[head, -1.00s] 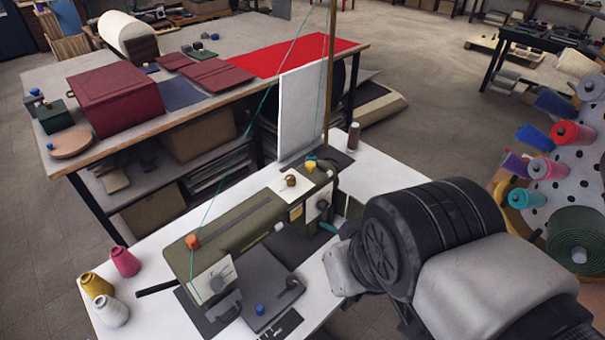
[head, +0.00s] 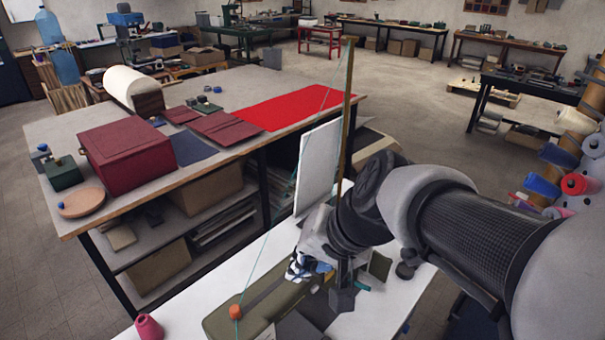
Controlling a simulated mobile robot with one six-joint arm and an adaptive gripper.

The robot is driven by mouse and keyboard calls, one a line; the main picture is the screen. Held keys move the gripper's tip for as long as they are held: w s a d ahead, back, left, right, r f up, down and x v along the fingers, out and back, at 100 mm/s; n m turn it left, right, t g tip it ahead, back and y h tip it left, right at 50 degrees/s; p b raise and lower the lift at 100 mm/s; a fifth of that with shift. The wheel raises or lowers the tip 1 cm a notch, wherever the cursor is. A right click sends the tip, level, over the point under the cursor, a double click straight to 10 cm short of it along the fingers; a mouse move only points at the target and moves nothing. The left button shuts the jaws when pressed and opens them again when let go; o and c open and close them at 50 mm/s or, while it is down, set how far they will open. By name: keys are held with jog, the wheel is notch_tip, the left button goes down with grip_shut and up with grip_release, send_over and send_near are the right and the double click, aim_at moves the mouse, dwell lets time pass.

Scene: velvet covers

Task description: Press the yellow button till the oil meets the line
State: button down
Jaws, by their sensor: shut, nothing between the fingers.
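The olive sewing machine (head: 225,326) lies on the white table at the bottom of the head view, cut off by the lower edge. An orange knob (head: 236,312) sits on its near left end. My gripper (head: 297,268) is above the machine's far part, with its fingers shut and empty. I cannot tell whether the fingers touch anything. No oil level or line can be made out.
A wooden pole (head: 347,110) with a teal thread and a white upright panel (head: 318,165) stand close behind my gripper. A pink thread cone (head: 150,328) is at the lower left. A workbench (head: 75,225) with a dark red box (head: 127,155) stands beyond. Thread spools (head: 580,184) are at right.

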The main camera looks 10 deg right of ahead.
jog(key=w+d+r+m+t+y+p, duration=0.1)
jog(key=w+d+m+p, duration=0.3)
jog(key=w, duration=0.5)
jog(key=w+d+m+t+p, duration=0.15)
jog(key=w+m, duration=0.35)
jog(key=w, duration=0.5)
jog(key=w+d+f+m+t+h+p, duration=0.1)
jog(key=w+d+f+m+h+p, duration=0.1)
jog(key=w+d+f+m+p, duration=0.3)
jog(key=w+d+f+m, duration=0.4)
jog(key=d, duration=0.3)
jog(key=shift+f+m+p, duration=0.15)
jog(key=shift+m+p, duration=0.25)
jog(key=shift+t, duration=0.25)
notch_tip(320, 180, down, 8)
jog(key=b, duration=0.5)
jog(key=shift+r, duration=0.2)
jog(key=shift+f+b, duration=0.6)
jog(key=shift+b, duration=0.3)
